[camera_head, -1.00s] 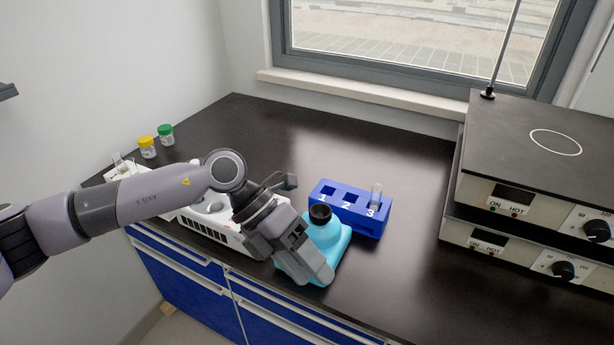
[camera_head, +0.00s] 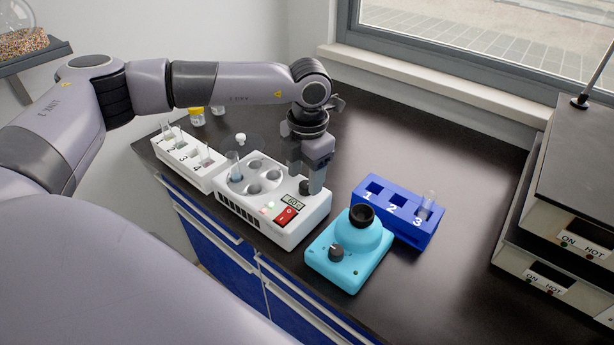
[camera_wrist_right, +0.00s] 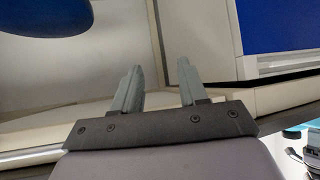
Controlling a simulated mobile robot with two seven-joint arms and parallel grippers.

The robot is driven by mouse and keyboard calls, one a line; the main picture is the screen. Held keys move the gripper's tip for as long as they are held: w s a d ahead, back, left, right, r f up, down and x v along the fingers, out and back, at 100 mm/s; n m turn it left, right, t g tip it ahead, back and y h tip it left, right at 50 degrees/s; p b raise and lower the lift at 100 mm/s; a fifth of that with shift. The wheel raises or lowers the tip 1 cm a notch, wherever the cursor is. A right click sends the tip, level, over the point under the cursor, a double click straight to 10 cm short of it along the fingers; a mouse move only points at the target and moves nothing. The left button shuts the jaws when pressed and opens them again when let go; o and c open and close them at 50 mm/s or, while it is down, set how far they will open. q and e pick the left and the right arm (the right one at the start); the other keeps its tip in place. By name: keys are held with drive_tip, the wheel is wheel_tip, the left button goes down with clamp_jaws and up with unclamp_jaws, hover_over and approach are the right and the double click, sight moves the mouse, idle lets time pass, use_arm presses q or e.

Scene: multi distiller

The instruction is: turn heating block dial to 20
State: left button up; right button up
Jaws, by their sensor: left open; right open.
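The white heating block (camera_head: 262,225) stands near the counter's front edge, with several wells, a red switch (camera_head: 285,216) and a small display (camera_head: 292,200) that seems to read 60. Its black dial (camera_head: 305,187) is at the right end of its top, partly covered by my left gripper. My left gripper (camera_head: 307,186) points down at the dial with its jaws open; I cannot tell whether the fingers touch the dial. My right gripper (camera_wrist_right: 158,68) is open and empty in the right wrist view, away from the heating block.
A turquoise device (camera_head: 345,262) with a black top and its own knob stands close to the right. Behind it is a blue numbered rack (camera_head: 392,228) holding a tube. A white numbered rack (camera_head: 190,160) is at left. Two stacked hot plates (camera_head: 563,232) stand far right.

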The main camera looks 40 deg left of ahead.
use_arm(q)
drive_tip(key=shift+f, duration=0.95)
clamp_jaws()
